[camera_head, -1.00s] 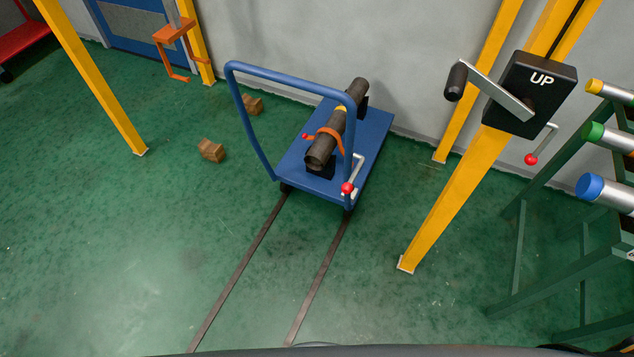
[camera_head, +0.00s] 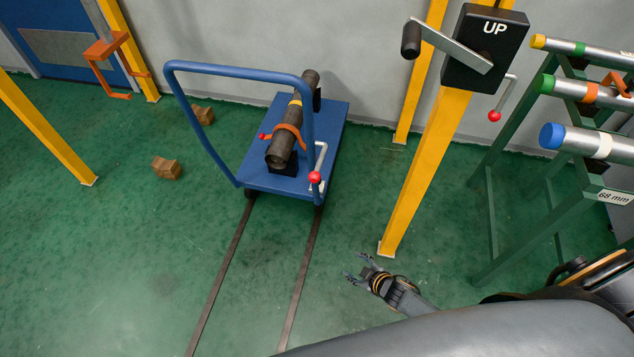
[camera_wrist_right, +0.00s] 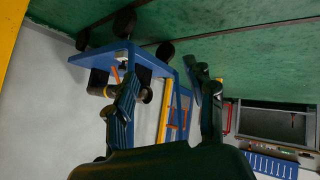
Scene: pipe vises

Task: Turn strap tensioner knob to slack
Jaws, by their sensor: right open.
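The orange strap (camera_head: 289,132) goes around a dark pipe (camera_head: 283,148) lying on the blue cart (camera_head: 257,173). A small red knob (camera_head: 263,137) sits at the strap's left side. My right gripper (camera_head: 355,267) is open and empty, low in front of the cart and to its right, well apart from the strap. In the right wrist view its spread fingers (camera_wrist_right: 166,80) frame the cart (camera_wrist_right: 112,51), which appears rotated, with the pipe (camera_wrist_right: 98,84). The knob cannot be made out there. My left gripper is not in view.
A grey lever with a red ball (camera_head: 315,177) stands at the cart's near right corner. A yellow post (camera_head: 425,170) carries a crank box marked UP (camera_head: 484,50). A green pipe rack (camera_head: 533,215) stands at right. Wooden chocks (camera_head: 167,168) lie left. Two floor rails run toward me.

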